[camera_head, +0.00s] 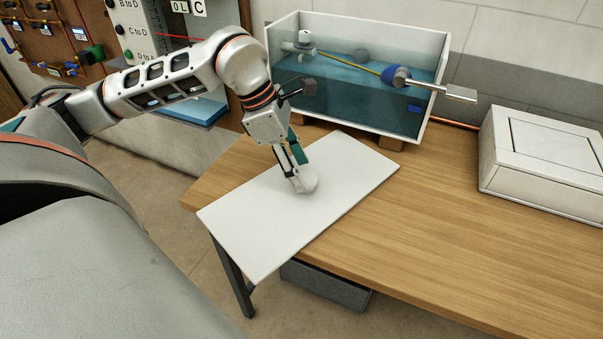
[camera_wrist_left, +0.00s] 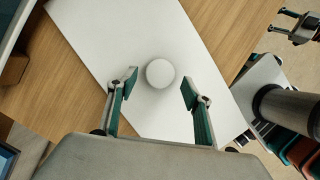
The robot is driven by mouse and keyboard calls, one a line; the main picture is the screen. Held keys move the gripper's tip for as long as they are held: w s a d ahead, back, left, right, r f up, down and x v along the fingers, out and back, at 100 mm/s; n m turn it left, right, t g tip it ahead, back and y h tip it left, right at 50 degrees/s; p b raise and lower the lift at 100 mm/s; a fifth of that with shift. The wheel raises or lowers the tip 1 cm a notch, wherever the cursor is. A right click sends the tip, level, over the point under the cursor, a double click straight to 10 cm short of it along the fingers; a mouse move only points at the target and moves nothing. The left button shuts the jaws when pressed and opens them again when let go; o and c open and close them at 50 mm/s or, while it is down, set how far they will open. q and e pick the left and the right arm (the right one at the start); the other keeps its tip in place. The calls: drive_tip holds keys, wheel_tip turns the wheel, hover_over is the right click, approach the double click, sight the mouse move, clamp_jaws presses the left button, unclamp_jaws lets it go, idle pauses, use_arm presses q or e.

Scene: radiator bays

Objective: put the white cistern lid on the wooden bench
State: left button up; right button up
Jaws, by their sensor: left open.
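The white cistern lid (camera_head: 335,195) is a flat white slab with a round knob. It lies on the wooden bench (camera_head: 470,240), its near-left end reaching out past the bench's edge. The lid also shows in the left wrist view (camera_wrist_left: 115,45), with its knob (camera_wrist_left: 160,73) near the middle. My left gripper (camera_head: 303,188) is low over the lid at the knob. In the left wrist view my left gripper (camera_wrist_left: 159,88) is open, one finger on each side of the knob, with gaps between. My right gripper (camera_wrist_left: 282,21) shows small at the upper right there, its fingers apart.
An open cistern (camera_head: 360,85) with water and a float arm stands on wooden blocks behind the lid. A white box (camera_head: 545,150) sits at the bench's right. A panel with fittings (camera_head: 95,40) is on the left wall. The bench's middle right is clear.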

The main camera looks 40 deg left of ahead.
use_arm(q)
drive_tip(key=p+v, duration=0.1)
drive_tip(key=v, duration=0.8)
drive_tip(key=shift+r, duration=0.3)
drive_tip(key=shift+s, duration=0.1)
